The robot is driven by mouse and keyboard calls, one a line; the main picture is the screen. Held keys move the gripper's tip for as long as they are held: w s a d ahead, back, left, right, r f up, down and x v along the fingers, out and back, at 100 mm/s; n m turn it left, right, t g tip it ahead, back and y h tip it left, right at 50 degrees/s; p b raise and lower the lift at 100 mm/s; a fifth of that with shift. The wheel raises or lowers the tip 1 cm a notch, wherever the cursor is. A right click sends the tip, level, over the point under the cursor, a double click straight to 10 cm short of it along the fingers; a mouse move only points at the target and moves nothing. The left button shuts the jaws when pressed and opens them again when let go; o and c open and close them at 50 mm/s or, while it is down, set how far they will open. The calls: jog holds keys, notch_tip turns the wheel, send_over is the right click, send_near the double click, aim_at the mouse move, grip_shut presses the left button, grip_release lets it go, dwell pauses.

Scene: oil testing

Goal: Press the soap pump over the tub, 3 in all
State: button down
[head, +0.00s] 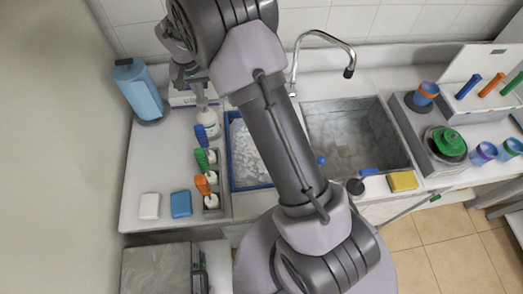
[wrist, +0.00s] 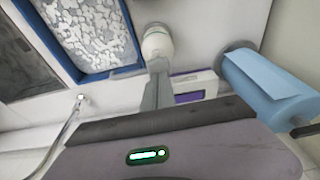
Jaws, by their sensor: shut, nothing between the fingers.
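The soap pump (head: 207,118), a white bottle, stands upright on the counter just left of the tub. The tub (head: 231,183) has a blue rim and holds white, foamy-looking contents. My gripper (head: 199,97) is shut and empty, right above the pump's top. In the wrist view my gripper's narrow fingers (wrist: 157,72) point at the white pump (wrist: 156,42), whose top they partly cover. I cannot tell whether they touch it. The blue tub (wrist: 118,70) shows beside the pump in that view.
A blue paper roll (head: 139,90) stands at the back left. A white box with a dark display (wrist: 193,88) is close to the fingers. The sink (head: 355,135) and faucet (head: 325,38) lie right.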

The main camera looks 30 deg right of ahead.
dwell(0.3)
notch_tip(320, 180, up, 6)
jog(key=p, duration=0.3)
jog(key=shift+p, duration=0.35)
